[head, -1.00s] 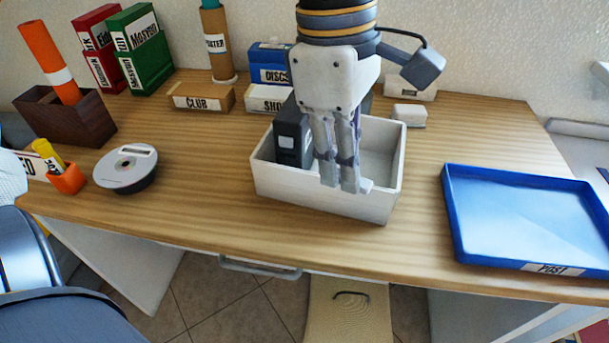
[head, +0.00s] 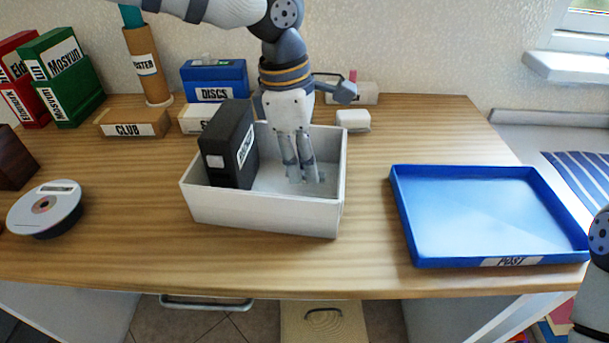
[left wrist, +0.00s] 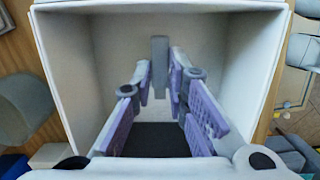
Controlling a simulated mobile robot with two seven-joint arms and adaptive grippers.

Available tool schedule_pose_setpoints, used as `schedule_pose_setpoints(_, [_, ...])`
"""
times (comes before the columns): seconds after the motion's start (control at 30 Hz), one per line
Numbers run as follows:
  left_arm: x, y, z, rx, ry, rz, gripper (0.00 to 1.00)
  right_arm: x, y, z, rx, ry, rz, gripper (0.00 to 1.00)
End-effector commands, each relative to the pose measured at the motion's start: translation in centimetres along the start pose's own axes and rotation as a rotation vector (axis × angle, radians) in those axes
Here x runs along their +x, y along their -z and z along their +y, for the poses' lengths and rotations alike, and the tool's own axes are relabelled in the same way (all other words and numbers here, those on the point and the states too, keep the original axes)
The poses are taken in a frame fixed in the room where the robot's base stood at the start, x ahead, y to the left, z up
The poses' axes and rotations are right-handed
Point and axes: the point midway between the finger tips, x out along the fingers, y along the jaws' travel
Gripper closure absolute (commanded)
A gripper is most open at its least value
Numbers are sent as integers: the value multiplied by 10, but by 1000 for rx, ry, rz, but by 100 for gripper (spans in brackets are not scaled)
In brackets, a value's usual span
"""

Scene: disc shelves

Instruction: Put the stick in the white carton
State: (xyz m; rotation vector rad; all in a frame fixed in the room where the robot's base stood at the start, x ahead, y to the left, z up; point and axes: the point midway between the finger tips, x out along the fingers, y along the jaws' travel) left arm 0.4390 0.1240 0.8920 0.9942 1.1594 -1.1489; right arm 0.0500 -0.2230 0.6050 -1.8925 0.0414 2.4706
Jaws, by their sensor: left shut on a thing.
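The white carton (head: 262,214) stands open on the wooden desk, and its inside fills much of the left wrist view (left wrist: 75,75). My left gripper (head: 304,178) reaches down into the right part of the carton, right of a black file box (head: 232,150). In the left wrist view, the gripper (left wrist: 160,88) is shut on the stick (left wrist: 159,66), a small grey bar between the fingertips. In the head view the fingers mostly hide the stick. I cannot tell whether it touches the carton floor. My right gripper is out of view.
A blue tray (head: 398,215) lies right of the carton. Behind the carton are a blue disc box (head: 215,78) and a small white block (head: 352,120). A disc stack (head: 44,208) is at the left. The desk in front of the carton is clear.

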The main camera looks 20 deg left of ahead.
Motion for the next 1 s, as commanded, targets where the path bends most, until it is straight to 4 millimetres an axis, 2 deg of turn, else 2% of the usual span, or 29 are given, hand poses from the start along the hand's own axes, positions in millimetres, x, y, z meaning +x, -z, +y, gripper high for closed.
schedule_pose_setpoints(0.03, [12, 2, 1, 1, 6, 3, 97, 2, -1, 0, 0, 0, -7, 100])
schedule_pose_setpoints(0.13, [30, 5, 0, 1, 5, 3, 97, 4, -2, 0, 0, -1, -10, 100])
schedule_pose_setpoints(0.5, [35, 5, 0, 0, 1, 0, 97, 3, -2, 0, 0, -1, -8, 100])
schedule_pose_setpoints(0.53, [34, 5, 0, 0, 0, 0, 79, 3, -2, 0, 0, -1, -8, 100])
schedule_pose_setpoints(0.6, [34, 5, 0, 0, 0, 0, 66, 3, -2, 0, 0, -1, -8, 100])
schedule_pose_setpoints(0.87, [34, 5, 0, 0, 0, 0, 66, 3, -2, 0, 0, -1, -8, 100])
schedule_pose_setpoints(0.93, [30, 4, 0, 0, -1, 0, 66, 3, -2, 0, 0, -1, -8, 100])
schedule_pose_setpoints(1.0, [18, 4, 1, 0, -4, -1, 66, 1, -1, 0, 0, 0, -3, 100])
